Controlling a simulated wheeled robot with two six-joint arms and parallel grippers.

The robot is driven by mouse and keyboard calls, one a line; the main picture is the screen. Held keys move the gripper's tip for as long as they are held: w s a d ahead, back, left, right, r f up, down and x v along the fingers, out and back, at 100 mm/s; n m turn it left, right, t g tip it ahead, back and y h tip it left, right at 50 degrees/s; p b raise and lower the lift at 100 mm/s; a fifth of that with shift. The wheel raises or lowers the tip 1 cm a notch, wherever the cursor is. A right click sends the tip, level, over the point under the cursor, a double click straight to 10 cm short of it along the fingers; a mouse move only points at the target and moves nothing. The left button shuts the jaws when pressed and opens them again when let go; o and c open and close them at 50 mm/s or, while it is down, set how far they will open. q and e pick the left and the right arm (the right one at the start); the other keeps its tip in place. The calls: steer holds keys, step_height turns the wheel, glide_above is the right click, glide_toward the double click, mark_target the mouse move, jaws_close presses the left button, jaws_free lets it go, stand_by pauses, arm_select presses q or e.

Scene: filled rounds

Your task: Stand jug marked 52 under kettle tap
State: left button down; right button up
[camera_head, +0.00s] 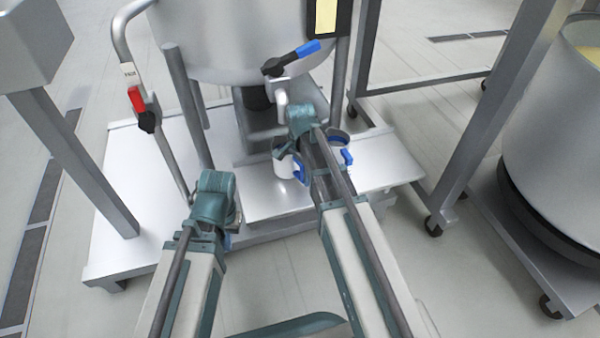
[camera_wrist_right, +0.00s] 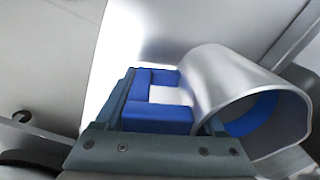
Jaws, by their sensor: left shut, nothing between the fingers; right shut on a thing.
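Two pale metal jugs with blue handles show in the head view, on or just above the kettle's platform. The left jug (camera_head: 281,167) is partly behind my right gripper (camera_head: 301,173); the right jug (camera_head: 341,139) is partly behind my right wrist. In the right wrist view my gripper (camera_wrist_right: 170,115) is shut on a blue handle (camera_wrist_right: 155,118) of a jug (camera_wrist_right: 235,80); it appears to be the left one. No number is readable. The kettle tap (camera_head: 283,98) has a blue lever and hangs close behind my right wrist. My left gripper (camera_head: 229,241) is shut and empty, low at left.
The kettle (camera_head: 235,45) stands on legs over a metal platform (camera_head: 140,195). A wheeled frame and a large vat (camera_head: 550,150) stand at right. Floor at front is clear.

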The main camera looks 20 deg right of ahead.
steer(key=shift+f+b, duration=0.4)
stand_by(0.3)
steer(key=o, duration=1.5)
steer(key=shift+r, duration=0.15)
step_height(320, 180, up, 3)
steer(key=p, duration=0.3)
steer(key=shift+r+p, duration=0.2)
steer(key=shift+p, duration=0.15)
steer(key=shift+f, duration=0.1)
steer(key=shift+s, duration=0.15)
